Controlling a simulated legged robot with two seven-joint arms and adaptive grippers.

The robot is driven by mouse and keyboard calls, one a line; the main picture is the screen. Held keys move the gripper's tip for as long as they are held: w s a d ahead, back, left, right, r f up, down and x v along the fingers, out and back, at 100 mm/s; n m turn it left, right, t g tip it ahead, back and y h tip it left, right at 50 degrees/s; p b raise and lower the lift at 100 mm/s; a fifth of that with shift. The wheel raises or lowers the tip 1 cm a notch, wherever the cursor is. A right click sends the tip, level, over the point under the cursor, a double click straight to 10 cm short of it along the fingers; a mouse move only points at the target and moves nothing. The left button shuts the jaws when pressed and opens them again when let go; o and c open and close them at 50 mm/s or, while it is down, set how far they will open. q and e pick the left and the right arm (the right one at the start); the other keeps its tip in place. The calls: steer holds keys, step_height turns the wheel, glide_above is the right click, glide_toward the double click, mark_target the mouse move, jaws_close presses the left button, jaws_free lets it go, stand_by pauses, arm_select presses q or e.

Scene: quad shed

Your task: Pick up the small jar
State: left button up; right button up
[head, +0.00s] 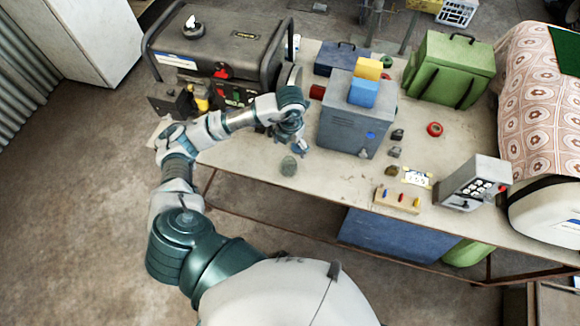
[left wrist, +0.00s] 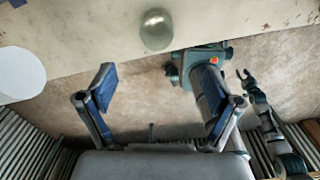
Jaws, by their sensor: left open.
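The small jar (head: 288,165) is a greenish, see-through glass thing on the bench near its front edge. It also shows at the top middle of the left wrist view (left wrist: 156,30). My left gripper (head: 300,147) is just above and to the right of the jar in the head view. In the left wrist view its two blue-padded fingers (left wrist: 162,78) are spread wide with nothing between them, and the jar lies beyond the fingertips. My right gripper (left wrist: 245,77) shows small at the right of the left wrist view, its fingers apart, away from the jar.
A generator (head: 215,60) stands behind my left arm. A grey box (head: 350,125) with yellow and blue blocks on top stands right of my left gripper. A green case (head: 450,68), a red ring (head: 435,129) and a switch box (head: 474,182) are farther right. The bench around the jar is clear.

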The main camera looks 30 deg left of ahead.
arm_select(q)
glide_toward(289, 166)
steer(key=shift+s+d+f+p, duration=0.3)
steer(key=shift+s+d+f, duration=0.05)
steer(key=shift+s+f, duration=0.35)
steer(key=shift+f, duration=0.55)
step_height(289, 166, down, 4)
steer(key=shift+d+r+p, duration=0.1)
steer(key=shift+r+p, duration=0.05)
steer(key=shift+p, duration=0.25)
steer(key=shift+f, duration=0.35)
steer(key=shift+c, duration=0.4)
steer(key=c, duration=1.2)
arm_select(e)
steer(key=shift+a+r, duration=0.15)
steer(key=shift+r, duration=0.7)
